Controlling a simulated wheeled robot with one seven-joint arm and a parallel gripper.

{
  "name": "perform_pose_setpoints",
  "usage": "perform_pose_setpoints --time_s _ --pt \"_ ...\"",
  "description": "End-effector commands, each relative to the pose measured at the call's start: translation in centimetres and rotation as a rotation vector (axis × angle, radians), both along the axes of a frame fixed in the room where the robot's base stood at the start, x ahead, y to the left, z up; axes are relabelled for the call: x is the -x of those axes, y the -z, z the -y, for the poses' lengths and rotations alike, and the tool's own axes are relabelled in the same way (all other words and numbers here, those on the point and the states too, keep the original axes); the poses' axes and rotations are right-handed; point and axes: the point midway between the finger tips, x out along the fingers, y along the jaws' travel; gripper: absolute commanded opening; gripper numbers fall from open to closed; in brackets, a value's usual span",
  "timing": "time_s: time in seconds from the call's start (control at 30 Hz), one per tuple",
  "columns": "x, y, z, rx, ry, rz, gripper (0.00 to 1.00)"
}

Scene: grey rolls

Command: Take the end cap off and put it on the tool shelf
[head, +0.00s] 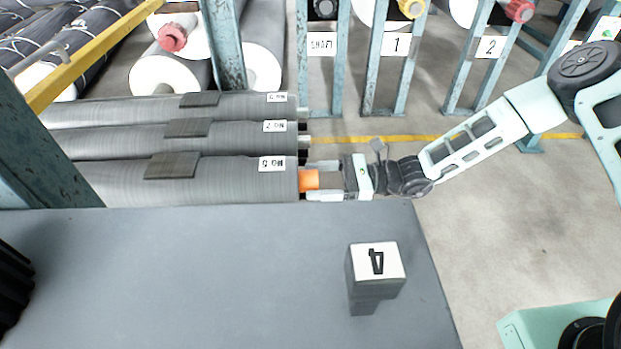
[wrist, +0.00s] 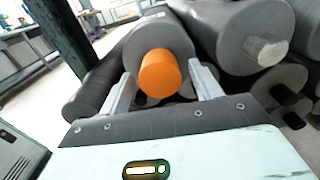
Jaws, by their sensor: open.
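An orange end cap (head: 309,180) sits on the right end of the nearest grey roll (head: 225,180). In the wrist view the orange cap (wrist: 160,74) faces me at the end of its roll (wrist: 157,38). My gripper (head: 312,180) is open, with one finger on each side of the cap. In the wrist view my gripper's fingers (wrist: 160,82) stand apart, with gaps visible beside the cap. I cannot tell which surface is the tool shelf; a grey flat top (head: 200,265) lies in front of the rolls.
Two more grey rolls (head: 215,135) lie behind, with bare metal shaft ends. Blue-green posts (head: 385,70) rise behind my arm. The left part of the top is mostly clear.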

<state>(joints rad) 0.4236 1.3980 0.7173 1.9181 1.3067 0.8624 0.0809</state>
Motion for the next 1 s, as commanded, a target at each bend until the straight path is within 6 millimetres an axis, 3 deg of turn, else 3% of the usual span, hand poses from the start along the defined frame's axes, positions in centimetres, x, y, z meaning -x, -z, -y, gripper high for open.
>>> perform_pose_setpoints --time_s 0.23,0.33,0.37,0.57,1.0 --pt "0.0 0.0 0.0 0.0 0.0 0.0 0.61" --pt "0.0 0.0 0.0 0.0 0.0 0.0 0.33" --pt "0.0 0.0 0.0 0.0 0.0 0.0 0.28" --pt "0.0 0.0 0.1 0.001 0.0 0.0 0.28" --pt "0.0 0.0 2.6 0.001 0.001 -0.001 0.28"
